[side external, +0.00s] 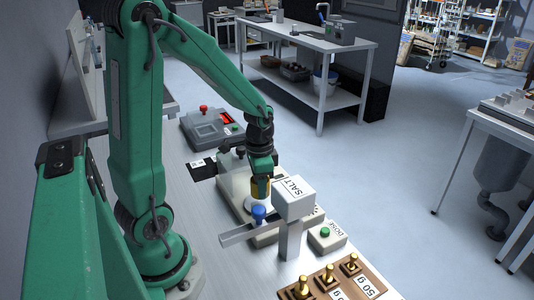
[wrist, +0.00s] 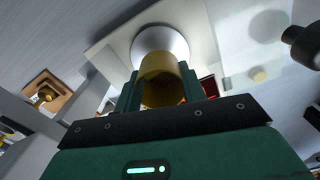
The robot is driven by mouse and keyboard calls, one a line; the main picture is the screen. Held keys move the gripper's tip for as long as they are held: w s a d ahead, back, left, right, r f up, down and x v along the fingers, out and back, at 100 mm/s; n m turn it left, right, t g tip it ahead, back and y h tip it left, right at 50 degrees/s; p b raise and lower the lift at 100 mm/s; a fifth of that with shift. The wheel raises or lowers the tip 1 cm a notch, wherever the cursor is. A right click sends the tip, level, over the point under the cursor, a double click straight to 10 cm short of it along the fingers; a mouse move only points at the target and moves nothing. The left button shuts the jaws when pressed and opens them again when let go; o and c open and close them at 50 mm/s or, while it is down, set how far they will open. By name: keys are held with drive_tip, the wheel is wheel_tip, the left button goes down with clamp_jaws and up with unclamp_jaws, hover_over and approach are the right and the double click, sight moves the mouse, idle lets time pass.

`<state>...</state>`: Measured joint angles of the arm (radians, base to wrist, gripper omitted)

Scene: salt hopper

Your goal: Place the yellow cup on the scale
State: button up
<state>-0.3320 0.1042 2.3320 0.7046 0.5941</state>
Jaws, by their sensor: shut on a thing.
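The yellow cup (side external: 262,187) is between the fingers of my gripper (side external: 261,176), which is shut on it. In the wrist view the cup (wrist: 161,80) sits between the two green fingers of my gripper (wrist: 161,92). A round white pan (side external: 256,203) on a pale base lies directly below the cup; it also shows beyond the cup in the wrist view (wrist: 160,40). The cup looks upright. I cannot tell whether its bottom touches the pan or hangs just above it.
The white SALT hopper (side external: 293,198) stands close to the right of my gripper. A blue knob (side external: 258,213) is in front of the pan. A DOSE box (side external: 326,237) and a wooden weight block (side external: 338,283) lie at front right. A grey device (side external: 211,130) with a red display stands behind.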

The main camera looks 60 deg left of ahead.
drive_tip(key=shift+f, duration=1.45)
drive_tip(key=shift+f, duration=0.1)
drive_tip(key=o, duration=0.9)
drive_tip(key=shift+o, duration=0.2)
wheel_tip(320, 180, up, 12)
drive_tip(key=shift+r, duration=0.2)
